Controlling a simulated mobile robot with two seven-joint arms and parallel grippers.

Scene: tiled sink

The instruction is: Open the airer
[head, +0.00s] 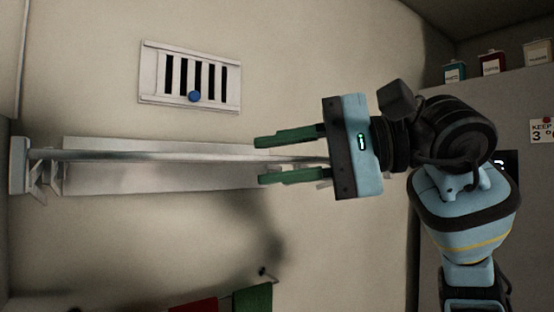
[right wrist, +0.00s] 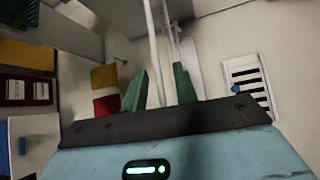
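The airer is a long metal rail (head: 150,154) in front of a pale panel (head: 110,182) on the wall, with a white bracket (head: 20,165) at its left end. My right gripper (head: 260,160) is at the rail's right end, its green fingers apart, one above and one below the rail in the head view. In the right wrist view, the pale bar (right wrist: 152,45) runs into the gap between the fingers of the same gripper (right wrist: 158,75). I cannot tell whether the fingers touch it. The rail's right end is hidden behind the gripper. My left gripper is not in view.
A wall vent (head: 190,75) with a blue knob (head: 194,97) is above the rail. Red (head: 193,306) and green (head: 252,297) cloths hang below near a small hook (head: 265,272). A grey cabinet (head: 460,90) with tins on top stands at the right, close behind my right arm.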

